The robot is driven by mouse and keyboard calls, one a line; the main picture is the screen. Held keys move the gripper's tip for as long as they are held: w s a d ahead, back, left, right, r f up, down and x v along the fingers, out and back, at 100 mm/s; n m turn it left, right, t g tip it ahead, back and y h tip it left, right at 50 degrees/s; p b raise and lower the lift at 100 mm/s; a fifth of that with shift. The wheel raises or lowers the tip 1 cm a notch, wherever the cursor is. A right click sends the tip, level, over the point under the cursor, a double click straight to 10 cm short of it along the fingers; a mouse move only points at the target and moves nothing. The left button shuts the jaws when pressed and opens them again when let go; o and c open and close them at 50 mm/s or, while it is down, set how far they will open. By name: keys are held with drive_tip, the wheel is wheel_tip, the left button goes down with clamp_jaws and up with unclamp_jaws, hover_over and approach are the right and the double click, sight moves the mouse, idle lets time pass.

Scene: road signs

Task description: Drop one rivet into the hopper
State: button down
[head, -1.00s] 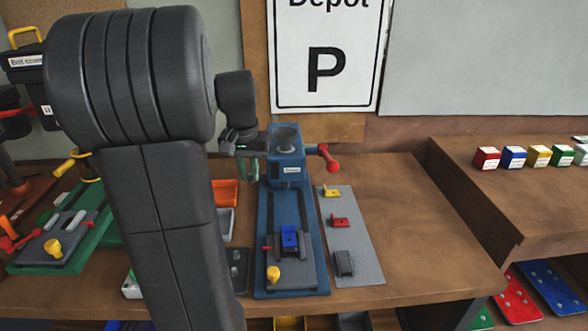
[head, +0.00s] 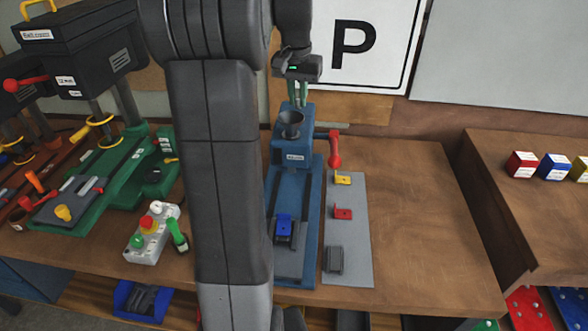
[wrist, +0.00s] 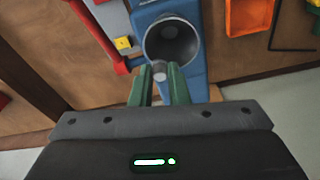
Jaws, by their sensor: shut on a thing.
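The hopper (head: 291,124) is a grey funnel on top of the blue riveting machine (head: 290,154). In the wrist view the hopper (wrist: 172,42) opens just beyond my fingertips. My gripper (head: 298,100) points down above the back of the hopper, with its green fingers close together. In the wrist view my gripper (wrist: 160,76) is shut on a small grey rivet (wrist: 159,70), whose round end shows between the fingertips, by the hopper's near rim. In the head view the rivet is too small to make out.
A red-handled lever (head: 334,150) stands right of the machine. A grey mat (head: 352,215) holds yellow, red and dark brackets. A blue bracket (head: 284,226) sits on the machine's bed. A control box (head: 150,234) and green drill press stand left.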

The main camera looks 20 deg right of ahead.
drive_tip(key=shift+f, duration=1.3)
drive_tip(key=c, duration=1.3)
unclamp_jaws()
drive_tip(key=r, duration=0.4)
drive_tip(key=s+r+b, duration=0.1)
drive_tip(key=r, duration=0.4)
drive_tip(key=a+r, duration=0.1)
drive_tip(key=r, duration=0.3)
drive_tip(key=shift+s+r, duration=0.2)
drive_tip(key=shift+r, duration=0.2)
